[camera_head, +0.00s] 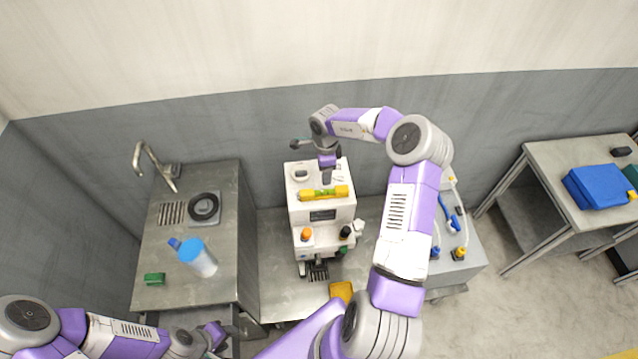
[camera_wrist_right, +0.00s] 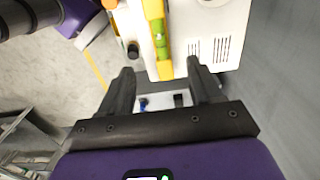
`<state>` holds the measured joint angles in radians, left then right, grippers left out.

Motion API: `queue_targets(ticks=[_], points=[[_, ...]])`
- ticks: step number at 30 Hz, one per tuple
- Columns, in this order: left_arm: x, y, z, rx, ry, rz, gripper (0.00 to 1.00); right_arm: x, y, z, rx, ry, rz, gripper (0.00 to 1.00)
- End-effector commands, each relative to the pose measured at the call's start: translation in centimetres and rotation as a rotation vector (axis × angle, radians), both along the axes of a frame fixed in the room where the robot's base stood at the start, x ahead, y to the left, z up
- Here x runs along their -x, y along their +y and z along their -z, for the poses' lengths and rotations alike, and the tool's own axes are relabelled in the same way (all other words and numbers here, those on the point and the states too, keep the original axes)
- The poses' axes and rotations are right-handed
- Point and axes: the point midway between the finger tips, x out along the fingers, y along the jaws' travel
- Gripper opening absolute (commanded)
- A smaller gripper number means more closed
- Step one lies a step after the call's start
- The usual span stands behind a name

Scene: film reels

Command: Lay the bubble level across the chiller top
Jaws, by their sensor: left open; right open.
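The yellow bubble level (camera_head: 323,193), with a green vial section, lies across the top of the white chiller (camera_head: 346,213), near its front edge. It also shows in the right wrist view (camera_wrist_right: 160,38), its near end close to the gap between my fingertips. My right gripper (camera_wrist_right: 160,70) is open and empty, with a finger on each side of the level's line. My left gripper (camera_head: 217,336) is open and empty at the lower left, away from the chiller.
A sink counter (camera_head: 226,225) at left holds a blue-capped bottle (camera_head: 197,257), a green block (camera_head: 154,279) and a black round item (camera_head: 204,208). A grey unit (camera_head: 463,266) stands right of the chiller. A far-right table holds a blue case (camera_head: 597,187).

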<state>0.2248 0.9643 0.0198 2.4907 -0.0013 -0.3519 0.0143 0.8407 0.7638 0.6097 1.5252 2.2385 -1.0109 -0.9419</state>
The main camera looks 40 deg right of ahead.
Motion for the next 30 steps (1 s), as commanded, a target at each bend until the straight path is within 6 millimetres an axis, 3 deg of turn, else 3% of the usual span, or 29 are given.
queue_targets(ticks=[7,14,19,23,26,30], points=[[0.0,0.0,0.0,0.000,0.000,0.000,0.43,0.1,0.3,0.7,0.046,0.004,-0.044,0.64],[0.0,0.0,0.0,0.000,0.000,0.000,0.43,0.0,2.9,5.3,0.282,-0.044,-0.347,0.64],[0.0,0.0,0.0,0.000,0.000,0.000,0.43,-0.1,7.4,8.3,0.372,-0.144,-0.654,0.64],[0.0,0.0,0.0,0.000,0.000,0.000,0.43,0.9,12.2,10.2,0.361,-0.227,-0.897,0.64],[0.0,0.0,0.0,0.000,0.000,0.000,0.43,3.0,16.6,11.7,0.305,-0.285,-1.099,0.64],[0.0,0.0,0.0,0.000,0.000,0.000,0.43,8.3,23.0,13.4,0.157,-0.346,-1.391,0.64]])
